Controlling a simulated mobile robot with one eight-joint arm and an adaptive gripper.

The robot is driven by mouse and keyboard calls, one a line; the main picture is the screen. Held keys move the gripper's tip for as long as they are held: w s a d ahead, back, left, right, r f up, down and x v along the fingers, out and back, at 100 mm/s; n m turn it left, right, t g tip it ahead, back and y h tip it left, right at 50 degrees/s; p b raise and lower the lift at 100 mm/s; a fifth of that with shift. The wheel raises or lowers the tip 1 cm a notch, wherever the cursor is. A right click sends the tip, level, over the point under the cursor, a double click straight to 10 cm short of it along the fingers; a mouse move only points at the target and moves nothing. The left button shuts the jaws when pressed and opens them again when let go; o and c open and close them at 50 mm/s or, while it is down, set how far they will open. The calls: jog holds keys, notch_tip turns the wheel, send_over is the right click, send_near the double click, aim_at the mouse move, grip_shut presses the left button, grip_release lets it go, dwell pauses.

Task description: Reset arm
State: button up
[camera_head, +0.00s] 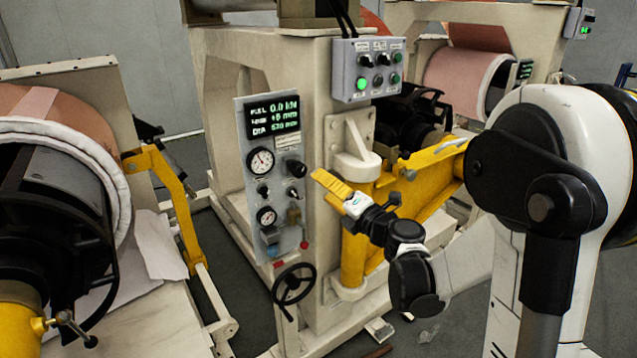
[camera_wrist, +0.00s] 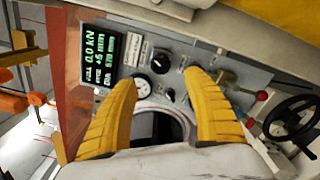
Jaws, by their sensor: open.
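My gripper (camera_head: 326,182) shows in the head view in front of the machine's beige column, just right of the grey control panel (camera_head: 248,185). Its yellow fingers point up and left. In the wrist view my gripper (camera_wrist: 160,77) is open, its two yellow fingers spread apart with nothing between them. Beyond them, the same panel (camera_wrist: 148,48) shows, with a green-lit display (camera_wrist: 107,52), gauges and knobs. My arm bends up from the wrist to the large white and black joint at the right of the head view.
A black handwheel (camera_head: 294,284) sits low on the column. A button box (camera_head: 367,70) is mounted higher up. A yellow hinged arm (camera_head: 430,160) lies behind my gripper. A large copper foil roll (camera_head: 70,112) stands at left, another roll (camera_head: 462,70) at back right.

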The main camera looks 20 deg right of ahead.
dwell(0.3)
jog(key=s+a+f+n+g, duration=0.1)
jog(key=s+a+n+g, duration=0.35)
jog(key=n, duration=0.75)
jog(key=s+a+n+g, duration=0.2)
jog(key=s+a+n, duration=0.3)
jog(key=s+n, duration=0.65)
jog(key=s+d+f+n+g+h, duration=0.2)
jog(key=s+n, duration=0.5)
jog(key=n, duration=0.3)
jog(key=s+d+f+n+g+h, duration=0.1)
jog(key=s+d+f+n+h, duration=0.2)
jog(key=s+n, duration=0.4)
jog(key=n, duration=0.4)
jog(key=shift+s+d+g+h, duration=0.2)
jog(key=shift+s+g+h, duration=0.05)
jog(key=shift+g+h, duration=0.1)
jog(key=shift+f+n, duration=0.1)
jog(key=shift+n, duration=0.15)
